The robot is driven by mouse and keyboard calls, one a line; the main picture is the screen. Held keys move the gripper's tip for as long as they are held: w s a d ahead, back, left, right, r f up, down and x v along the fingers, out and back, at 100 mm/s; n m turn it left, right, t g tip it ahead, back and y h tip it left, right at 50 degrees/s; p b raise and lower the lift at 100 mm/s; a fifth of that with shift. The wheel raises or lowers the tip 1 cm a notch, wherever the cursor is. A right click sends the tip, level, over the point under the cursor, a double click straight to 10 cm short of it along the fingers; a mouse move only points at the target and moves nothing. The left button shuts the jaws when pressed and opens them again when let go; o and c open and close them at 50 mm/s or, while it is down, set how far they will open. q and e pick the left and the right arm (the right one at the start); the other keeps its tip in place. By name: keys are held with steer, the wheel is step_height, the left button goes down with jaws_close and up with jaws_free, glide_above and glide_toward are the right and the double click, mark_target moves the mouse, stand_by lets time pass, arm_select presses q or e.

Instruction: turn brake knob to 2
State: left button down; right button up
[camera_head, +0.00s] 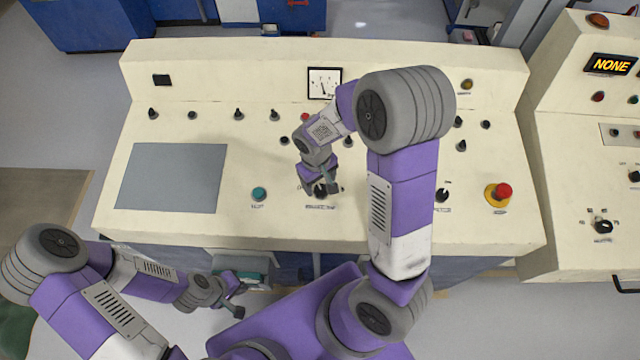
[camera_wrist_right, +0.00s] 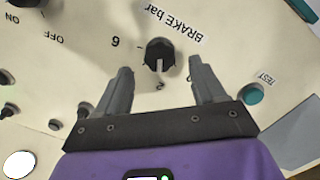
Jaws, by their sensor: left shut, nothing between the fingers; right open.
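The brake knob (camera_wrist_right: 159,54) is small and black, under the upside-down label "BRAKE bar" in the right wrist view. Its white pointer line faces down the picture, toward a small numeral that looks like a 2. My right gripper (camera_wrist_right: 160,85) is open, its fingers on either side below the knob; I see no clear contact. In the head view my right gripper (camera_head: 333,182) is over the brake knob (camera_head: 320,190) and partly covers it. My left gripper (camera_head: 238,312) is shut and empty, in front of the console at the lower left.
The cream console (camera_head: 270,225) carries a grey screen (camera_head: 170,178), a teal TEST button (camera_head: 259,194), several black knobs, a gauge (camera_head: 324,82) and a red emergency button (camera_head: 502,191). A second console (camera_head: 580,160) with a display reading NONE stands at the right.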

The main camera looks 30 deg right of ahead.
mark_target(319, 189)
steer(key=shift+a+r, duration=0.1)
steer(key=shift+r, duration=1.9)
arm_select(q)
steer(key=shift+r, duration=0.3)
